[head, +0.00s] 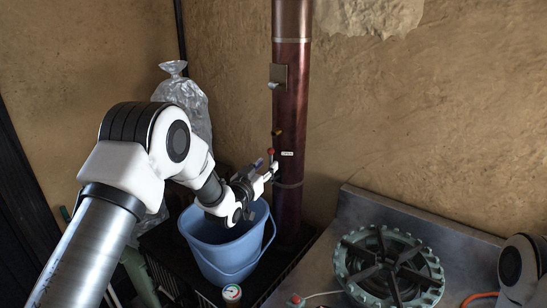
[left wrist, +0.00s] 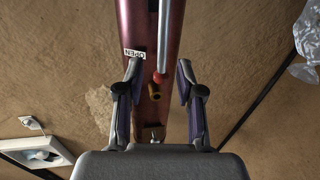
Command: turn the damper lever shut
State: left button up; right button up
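The damper lever is a thin rod with a red knob (head: 270,151) on the dark red stovepipe (head: 291,90). A brass peg (left wrist: 154,92) sticks out near the knob. My left gripper (left wrist: 159,72) is open, with one finger on each side of the lever and visible gaps between. In the head view the left gripper (head: 268,170) is at the pipe's left side, partly covering the lever. My right gripper is not in view.
A blue bucket (head: 220,250) stands below my left gripper. A clear plastic bag (head: 186,100) is behind my left arm. A green gas burner (head: 390,268) sits on a metal counter at the right. A small bracket (head: 278,76) is higher on the pipe.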

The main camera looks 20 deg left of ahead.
aim_at(270, 161)
pick_arm(q)
jog(key=w, duration=0.2)
jog(key=w+p, duration=0.1)
jog(key=w, duration=0.1)
jog(key=shift+w+d+f, duration=0.2)
jog(key=shift+w, duration=0.2)
jog(key=shift+s, duration=0.15)
grip_shut()
